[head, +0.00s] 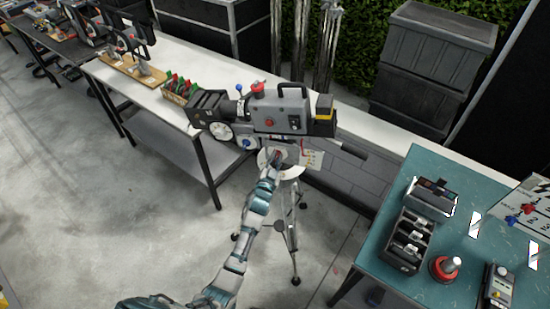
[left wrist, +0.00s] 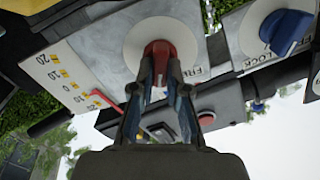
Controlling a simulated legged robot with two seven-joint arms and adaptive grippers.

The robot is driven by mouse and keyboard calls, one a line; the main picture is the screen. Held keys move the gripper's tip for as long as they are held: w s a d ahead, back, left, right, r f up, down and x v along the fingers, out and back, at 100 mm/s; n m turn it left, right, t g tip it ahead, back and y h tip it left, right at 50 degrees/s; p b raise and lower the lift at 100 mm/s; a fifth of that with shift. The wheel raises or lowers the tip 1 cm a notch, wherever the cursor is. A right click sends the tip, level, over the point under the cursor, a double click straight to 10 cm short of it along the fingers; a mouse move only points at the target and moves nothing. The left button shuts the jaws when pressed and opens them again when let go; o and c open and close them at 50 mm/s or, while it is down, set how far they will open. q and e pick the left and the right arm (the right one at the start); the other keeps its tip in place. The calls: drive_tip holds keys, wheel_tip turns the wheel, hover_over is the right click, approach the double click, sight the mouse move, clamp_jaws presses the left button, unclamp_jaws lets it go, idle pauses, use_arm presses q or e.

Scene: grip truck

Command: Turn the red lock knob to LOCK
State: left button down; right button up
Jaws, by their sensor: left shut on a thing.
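The red lock knob (left wrist: 161,49) stands on a round white disc (left wrist: 138,43) in the left wrist view. My left gripper (left wrist: 160,80) is shut on it, one finger on each side. A partly hidden label that seems to read FREE lies just right of the disc. In the head view my left gripper (head: 274,164) reaches the pale round plate (head: 266,158) under the camera rig (head: 278,112), and the knob is mostly hidden there. My right gripper is not in view.
A blue knob (left wrist: 287,30) with a LOCK label sits to the right in the left wrist view. A number scale plate (left wrist: 66,80) and red pointer lie left. The tripod (head: 290,225) stands below the rig. A teal table (head: 400,285) stands at right.

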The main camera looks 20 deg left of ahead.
use_arm(q)
drive_tip(key=shift+r+m, duration=0.2)
drive_tip(key=shift+m, duration=0.4)
drive_tip(key=c, duration=1.2)
unclamp_jaws()
drive_tip(key=shift+w, duration=0.1)
drive_tip(key=shift+o, duration=0.2)
drive_tip(key=shift+w+f, duration=0.15)
drive_tip(key=shift+f, duration=0.05)
drive_tip(key=shift+d, duration=0.1)
drive_tip(key=s, duration=1.2)
